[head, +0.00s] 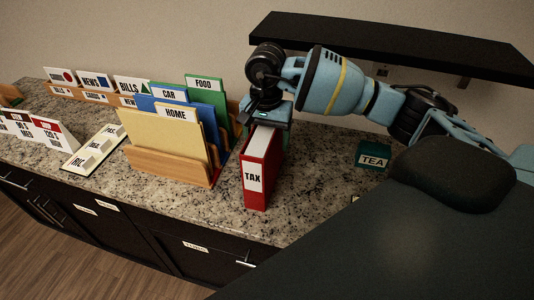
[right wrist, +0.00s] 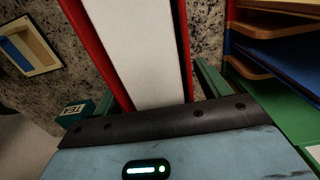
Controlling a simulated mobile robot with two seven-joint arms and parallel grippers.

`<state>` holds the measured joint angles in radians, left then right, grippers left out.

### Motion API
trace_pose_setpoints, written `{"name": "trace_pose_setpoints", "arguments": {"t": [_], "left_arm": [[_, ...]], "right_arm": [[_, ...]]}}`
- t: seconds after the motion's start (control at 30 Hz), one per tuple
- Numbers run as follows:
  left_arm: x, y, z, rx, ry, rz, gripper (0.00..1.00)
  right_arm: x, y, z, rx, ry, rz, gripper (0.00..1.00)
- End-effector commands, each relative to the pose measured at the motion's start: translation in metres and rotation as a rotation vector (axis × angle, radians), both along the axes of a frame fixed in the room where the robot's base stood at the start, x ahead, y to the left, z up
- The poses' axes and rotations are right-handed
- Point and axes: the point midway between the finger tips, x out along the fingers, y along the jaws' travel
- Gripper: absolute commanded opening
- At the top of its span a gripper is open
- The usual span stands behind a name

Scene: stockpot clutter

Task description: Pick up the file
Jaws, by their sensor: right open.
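The file is a red binder labelled TAX (head: 256,182), standing upright on the speckled countertop. In the right wrist view its red covers and pale page block (right wrist: 140,50) run up the middle. My right gripper (head: 265,118) is over the top of the binder at its rear part. The jaws are open, with one finger on each side of the binder in the right wrist view (right wrist: 155,88). Whether a finger touches the covers I cannot tell. The gripper hides the binder's upper back end. My left gripper is not in view.
A wooden file holder (head: 165,165) with HOME, CAR and FOOD folders stands close left of the binder. A green TEA box (head: 373,156) is to the right. A dark shelf (head: 400,45) hangs above my right arm. Counter in front of the binder is narrow.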

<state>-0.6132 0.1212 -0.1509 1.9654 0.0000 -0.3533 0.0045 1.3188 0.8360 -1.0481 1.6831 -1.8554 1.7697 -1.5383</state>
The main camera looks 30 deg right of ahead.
Motion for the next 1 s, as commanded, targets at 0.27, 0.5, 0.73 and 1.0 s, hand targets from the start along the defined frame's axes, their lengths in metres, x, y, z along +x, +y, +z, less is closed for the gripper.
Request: {"name": "trace_pose_setpoints", "arguments": {"t": [0.27,0.5,0.73,1.0], "left_arm": [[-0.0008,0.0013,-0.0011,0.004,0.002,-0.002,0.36],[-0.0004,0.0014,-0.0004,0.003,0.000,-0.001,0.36],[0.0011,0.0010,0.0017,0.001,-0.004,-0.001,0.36],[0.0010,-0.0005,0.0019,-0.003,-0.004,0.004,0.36]], "right_arm": [[0.0001,0.0002,0.0001,0.001,0.001,0.000,0.53],[0.0001,0.0002,0.0003,0.001,0.001,0.000,0.22],[0.0001,0.0002,0.0004,0.001,0.001,0.000,0.00],[0.0006,0.0002,0.0024,0.001,-0.003,0.000,0.00]]}}
